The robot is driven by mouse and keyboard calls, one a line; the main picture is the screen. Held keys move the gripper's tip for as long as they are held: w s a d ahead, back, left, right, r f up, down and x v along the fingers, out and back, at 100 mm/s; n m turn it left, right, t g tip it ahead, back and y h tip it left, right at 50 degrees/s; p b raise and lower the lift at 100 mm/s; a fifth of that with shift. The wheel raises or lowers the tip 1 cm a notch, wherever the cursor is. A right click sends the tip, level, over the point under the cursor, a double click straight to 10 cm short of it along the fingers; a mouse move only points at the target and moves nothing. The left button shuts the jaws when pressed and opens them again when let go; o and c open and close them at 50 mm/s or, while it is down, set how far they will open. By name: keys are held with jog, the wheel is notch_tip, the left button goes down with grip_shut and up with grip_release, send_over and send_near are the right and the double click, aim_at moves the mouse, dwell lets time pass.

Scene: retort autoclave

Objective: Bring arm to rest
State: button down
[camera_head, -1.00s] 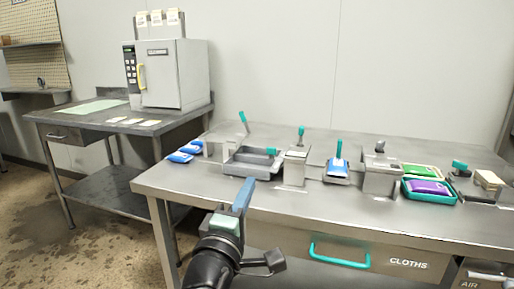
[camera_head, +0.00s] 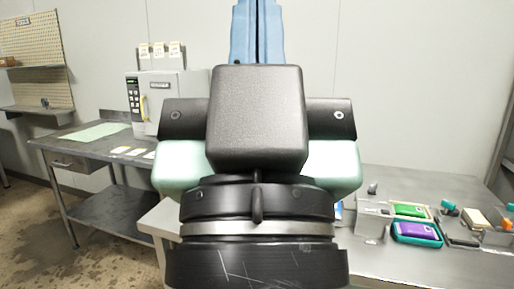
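My gripper (camera_head: 257,30) is raised close in front of the head camera and points up, its blue fingers running to the top edge of the picture. The fingers lie side by side with only a thin dark line between them, and nothing shows held in them. Its black and pale green body fills the middle of the view. It hides most of the steel workbench (camera_head: 400,270) and the things at that bench's left and middle.
At the left, a grey autoclave (camera_head: 145,105) stands on a side table (camera_head: 75,150). On the workbench's right part are a teal tray (camera_head: 417,241) with a purple pack, a green pack (camera_head: 410,211) and small fixtures. A pegboard (camera_head: 35,45) hangs at the far left.

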notch_tip(320, 180, up, 18)
jog(key=p, duration=1.5)
jog(key=shift+f, duration=0.15)
